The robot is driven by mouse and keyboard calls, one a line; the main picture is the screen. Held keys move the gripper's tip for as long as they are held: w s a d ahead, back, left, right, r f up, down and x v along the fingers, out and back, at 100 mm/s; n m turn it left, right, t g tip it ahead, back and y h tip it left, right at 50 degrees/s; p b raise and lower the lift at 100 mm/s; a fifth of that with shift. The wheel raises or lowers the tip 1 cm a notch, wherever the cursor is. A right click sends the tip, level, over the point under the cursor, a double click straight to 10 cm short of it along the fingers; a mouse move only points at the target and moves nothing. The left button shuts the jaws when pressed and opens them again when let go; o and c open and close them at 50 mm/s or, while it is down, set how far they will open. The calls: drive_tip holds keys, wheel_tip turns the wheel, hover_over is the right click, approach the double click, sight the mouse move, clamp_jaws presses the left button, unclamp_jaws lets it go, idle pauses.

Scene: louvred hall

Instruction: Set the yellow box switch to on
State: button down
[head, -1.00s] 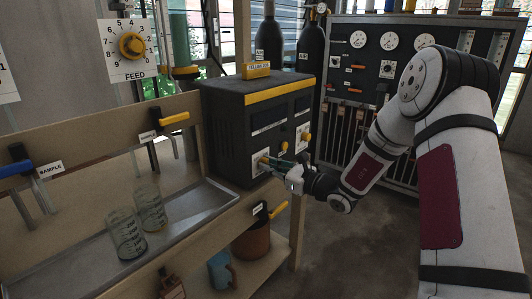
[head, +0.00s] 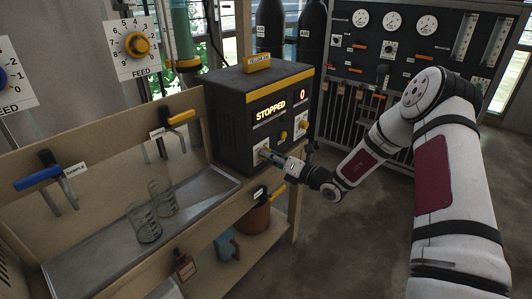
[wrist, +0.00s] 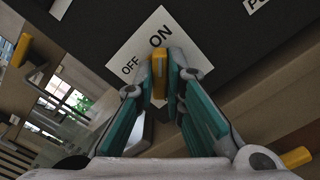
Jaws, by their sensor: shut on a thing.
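The yellow box (head: 240,104) is a dark box with a yellow front edge and a yellow tag on top, standing on the wooden bench. Its display (head: 271,112) reads STOPPED in lit letters, and a red 0 shows beside it. The switch is a yellow lever (wrist: 159,74) on a white plate (wrist: 140,47) marked OFF and ON. In the wrist view the lever points towards the ON word. My gripper (head: 268,155) is at the lower left of the box front. In the wrist view its teal fingers are shut on the lever.
A yellow knob (head: 283,135) and another yellow control (head: 303,125) sit right of the switch. Two glass beakers (head: 148,224) stand in the metal tray left of the box. A yellow-handled valve (head: 276,193) juts out below. Open floor lies to the right.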

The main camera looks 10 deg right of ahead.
drive_tip(key=c, duration=1.6)
unclamp_jaws()
drive_tip(key=shift+p+v, duration=1.5)
drive_tip(key=shift+v, duration=2)
